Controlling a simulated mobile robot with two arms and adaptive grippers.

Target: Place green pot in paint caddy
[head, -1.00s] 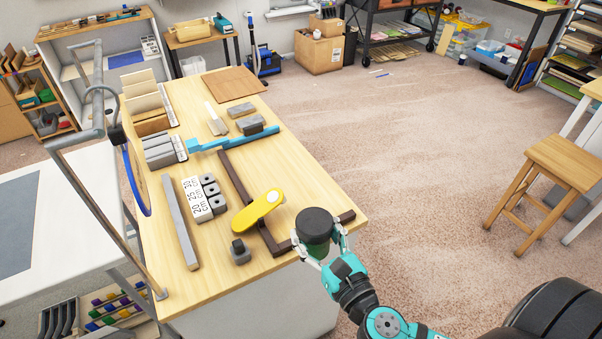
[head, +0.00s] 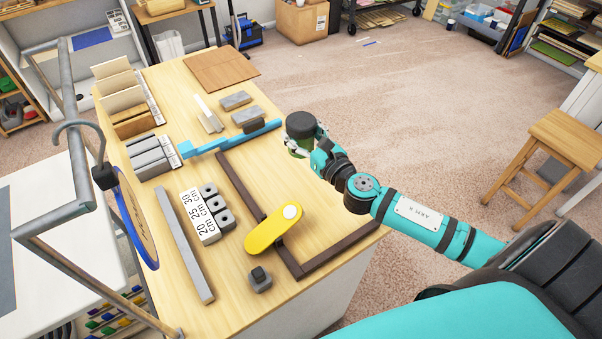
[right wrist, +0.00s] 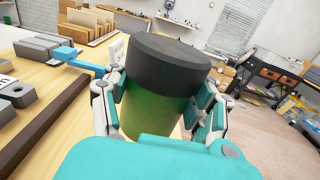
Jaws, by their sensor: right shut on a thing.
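The green pot (head: 300,124) has a wide dark lid and a translucent green body. My right gripper (head: 302,143) is shut around its body, at the far right edge of the wooden table. In the right wrist view the pot (right wrist: 158,105) stands upright between the two fingers (right wrist: 160,112), which touch its sides. Its underside is hidden, so its height over the table cannot be told. I cannot make out a paint caddy for certain. My left gripper is not in view.
The wooden table (head: 240,185) holds a blue bar (head: 235,138), grey blocks (head: 235,101), a brown L-shaped frame (head: 330,257), a yellow tool (head: 273,229) and a card holder (head: 130,122). A grey metal frame (head: 85,205) stands at left. A stool (head: 565,140) stands at right.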

